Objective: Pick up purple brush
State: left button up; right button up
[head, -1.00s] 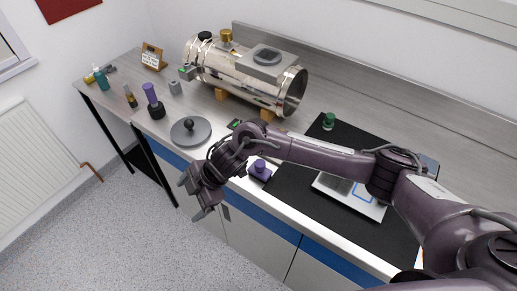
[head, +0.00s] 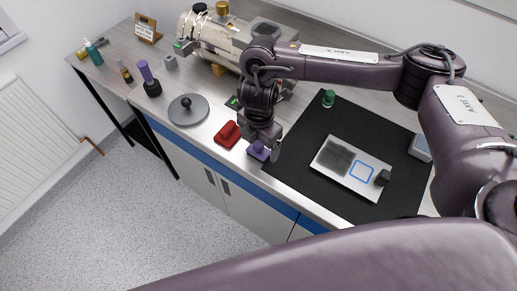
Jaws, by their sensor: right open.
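A small purple knobbed piece (head: 258,151) stands at the front edge of the bench, by the black mat's left corner. My right gripper (head: 263,147) is open and points down over it. Its fingers are around or just above the knob; I cannot tell whether they touch it. The gripper hides part of the piece. I cannot tell for sure which is the brush. My left gripper is not in view.
A red piece (head: 227,134) sits just left of the gripper. A grey disc with a black knob (head: 188,109) lies farther left. A metal chamber (head: 215,38) stands behind. The black mat (head: 305,140) bears a silver-grey device (head: 350,168) and a green-capped item (head: 328,98).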

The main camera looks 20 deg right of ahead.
aim_at(259, 143)
jog(key=shift+f, duration=1.5)
jog(key=shift+c, duration=0.4)
jog(key=c, duration=1)
jog(key=shift+c, duration=0.2)
jog(key=shift+w+r, duration=0.1)
jog(key=shift+r, duration=0.05)
notch_tip(259, 143, up, 20)
jog(key=p, duration=0.1)
